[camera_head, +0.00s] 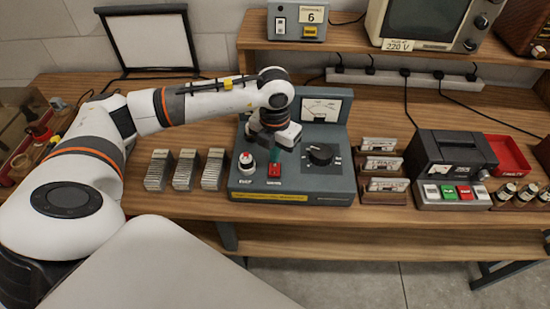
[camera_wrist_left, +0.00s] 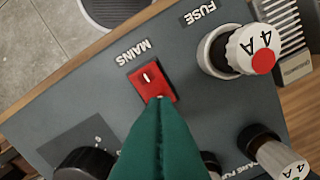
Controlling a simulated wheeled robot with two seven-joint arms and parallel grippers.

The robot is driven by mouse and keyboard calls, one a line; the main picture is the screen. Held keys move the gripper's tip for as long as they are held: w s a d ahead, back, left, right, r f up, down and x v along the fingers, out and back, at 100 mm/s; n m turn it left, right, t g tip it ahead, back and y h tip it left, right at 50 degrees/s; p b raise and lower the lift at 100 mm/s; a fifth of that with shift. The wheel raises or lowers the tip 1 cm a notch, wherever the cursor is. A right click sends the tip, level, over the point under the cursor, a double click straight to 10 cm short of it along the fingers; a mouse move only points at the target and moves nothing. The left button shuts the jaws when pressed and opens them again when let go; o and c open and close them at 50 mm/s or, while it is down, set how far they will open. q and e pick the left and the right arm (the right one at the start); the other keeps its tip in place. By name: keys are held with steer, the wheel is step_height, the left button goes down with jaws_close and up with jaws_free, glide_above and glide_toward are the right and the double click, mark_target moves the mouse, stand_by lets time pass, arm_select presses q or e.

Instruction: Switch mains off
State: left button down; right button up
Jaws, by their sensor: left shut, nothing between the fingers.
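The red mains rocker switch (camera_head: 274,170) sits on the sloped front panel of a grey instrument box (camera_head: 328,185). In the left wrist view the switch (camera_wrist_left: 148,77) lies below its MAINS label, seen upside down, with a white mark on it. I cannot tell which way it is tipped. My left gripper (camera_head: 280,160) is shut and empty. Its green fingertips (camera_wrist_left: 161,101) are at the switch's edge; whether they touch it I cannot tell. A fuse holder with a red-centred cap (camera_head: 246,161) stands beside the switch. My right gripper is not in view.
A black knob (camera_head: 320,154) and a meter (camera_head: 326,107) are on the same box. Stacks of slides (camera_head: 187,169) stand to its left. Small boxed racks (camera_head: 383,168) and a dark device with coloured buttons (camera_head: 450,165) stand to its right.

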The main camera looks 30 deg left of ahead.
mark_target(275, 166)
arm_select(q)
steer(key=shift+r+p, duration=1.25)
steer(key=shift+r, duration=1.35)
